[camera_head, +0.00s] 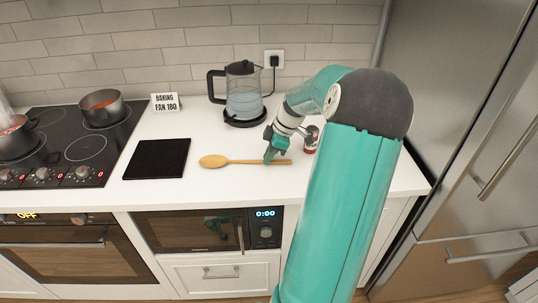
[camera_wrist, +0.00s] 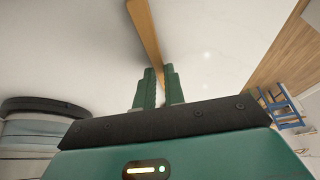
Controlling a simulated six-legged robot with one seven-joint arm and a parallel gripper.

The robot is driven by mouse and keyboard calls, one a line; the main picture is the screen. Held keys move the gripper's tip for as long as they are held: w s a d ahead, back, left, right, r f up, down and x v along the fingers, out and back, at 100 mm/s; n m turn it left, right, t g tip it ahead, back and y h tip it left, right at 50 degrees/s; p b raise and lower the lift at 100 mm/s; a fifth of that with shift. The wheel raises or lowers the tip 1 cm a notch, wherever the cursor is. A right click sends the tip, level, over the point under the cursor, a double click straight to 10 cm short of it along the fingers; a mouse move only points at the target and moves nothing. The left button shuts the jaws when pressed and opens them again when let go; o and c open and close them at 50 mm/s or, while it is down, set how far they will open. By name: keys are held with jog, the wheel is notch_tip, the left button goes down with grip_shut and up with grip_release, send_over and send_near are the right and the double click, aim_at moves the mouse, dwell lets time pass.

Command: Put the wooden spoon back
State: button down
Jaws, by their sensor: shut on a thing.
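The wooden spoon (camera_head: 216,161) lies across the white counter in the head view, with its bowl to the left and its handle to the right. My gripper (camera_head: 270,158) is at the handle, right of the middle of the spoon. In the wrist view the handle (camera_wrist: 144,32) runs down between the two green fingers of my gripper (camera_wrist: 157,85), which are shut on it. The spoon looks level and at or very near the counter surface; I cannot tell whether it touches. The bowl is outside the wrist view.
A black square board (camera_head: 157,158) lies left of the spoon. A glass kettle (camera_head: 243,95) stands behind. A small red-and-white can (camera_head: 311,140) is right of my gripper. The stove (camera_head: 75,145) with pots (camera_head: 103,108) is at left, the fridge (camera_head: 455,120) at right.

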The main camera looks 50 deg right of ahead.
jog(key=c, duration=1.5)
grip_release()
jog(key=shift+f, duration=0.2)
jog(key=v, duration=1.4)
jog(key=w+a+r+m+g+h, duration=0.1)
jog(key=w+a+r, duration=0.15)
jog(key=a, duration=0.85)
jog(key=w+a+r+m+g+h, duration=0.15)
jog(key=w+a, duration=0.25)
jog(key=a, duration=0.7)
jog(key=s+a+m+t, duration=0.1)
jog(key=s+a, duration=0.2)
jog(key=a, duration=0.4)
jog(key=s+a+f+m+t, duration=0.1)
jog(key=s+a+m+t, duration=0.1)
jog(key=s+a, duration=0.2)
jog(key=s+a+m+t, duration=0.1)
jog(key=s+a+m, duration=0.1)
jog(key=a, duration=0.9)
jog(key=shift+s+f+t, duration=0.2)
jog(key=shift+s+t, duration=0.05)
jog(key=shift+s, duration=0.6)
